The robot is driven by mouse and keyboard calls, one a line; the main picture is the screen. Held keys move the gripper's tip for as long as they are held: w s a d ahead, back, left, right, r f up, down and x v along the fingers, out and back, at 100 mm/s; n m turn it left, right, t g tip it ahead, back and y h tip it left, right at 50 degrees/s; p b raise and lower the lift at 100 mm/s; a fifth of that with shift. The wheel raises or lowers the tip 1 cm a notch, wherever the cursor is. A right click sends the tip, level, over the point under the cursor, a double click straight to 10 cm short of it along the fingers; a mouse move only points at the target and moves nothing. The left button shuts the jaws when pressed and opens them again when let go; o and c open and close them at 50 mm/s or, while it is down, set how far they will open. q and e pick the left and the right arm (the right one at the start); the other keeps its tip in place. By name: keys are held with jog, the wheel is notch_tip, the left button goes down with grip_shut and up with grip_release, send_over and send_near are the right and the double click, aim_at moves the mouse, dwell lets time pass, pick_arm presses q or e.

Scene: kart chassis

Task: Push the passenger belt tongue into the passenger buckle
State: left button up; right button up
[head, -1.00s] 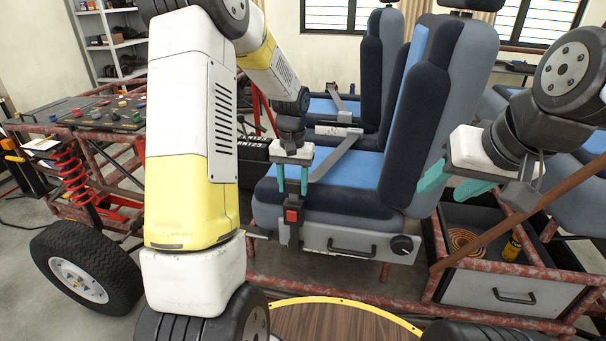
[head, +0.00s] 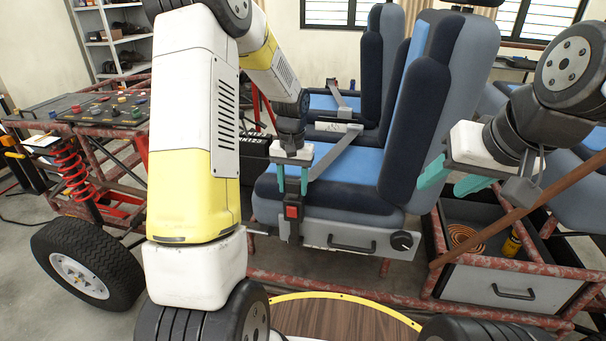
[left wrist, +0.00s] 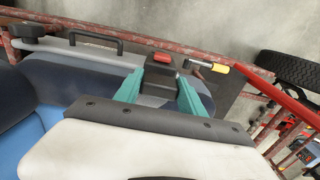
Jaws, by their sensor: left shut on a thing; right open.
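The passenger buckle (head: 292,211), dark with a red button, stands upright at the near side of the blue seat (head: 340,185). My left gripper (head: 292,188) is right above it, fingers pointing down. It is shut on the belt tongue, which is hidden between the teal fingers. The grey belt (head: 338,152) slopes from there up to the right across the seat. In the left wrist view the buckle (left wrist: 163,62) shows at and beyond the fingertips (left wrist: 155,95); I cannot tell whether the tongue is inside it. My right gripper (head: 441,186) is open and empty, right of the seat back.
A grey drawer box (head: 345,240) with a handle and black knob is under the seat. A red tube frame (head: 400,300) runs along the front. An open drawer (head: 515,285) with an orange coil lies at right below my right gripper. A wheel (head: 83,278) is at left.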

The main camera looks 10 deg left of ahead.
aim_at(293, 181)
pick_arm(q)
jog(key=shift+f, duration=0.7)
jog(key=o, duration=1.5)
jog(key=shift+c, duration=0.2)
jog(key=shift+r, duration=0.1)
notch_tip(293, 181, up, 8)
jog(key=shift+f, duration=0.15)
jog(key=s+d+r+t+h, duration=0.1)
jog(key=s+r+t, duration=0.2)
jog(key=s+r, duration=0.4)
jog(key=s+d+r+t+h, duration=0.1)
jog(key=s+r+t, duration=0.2)
jog(key=s+r, duration=0.5)
jog(key=s, duration=0.8)
jog(key=shift+s, duration=0.4)
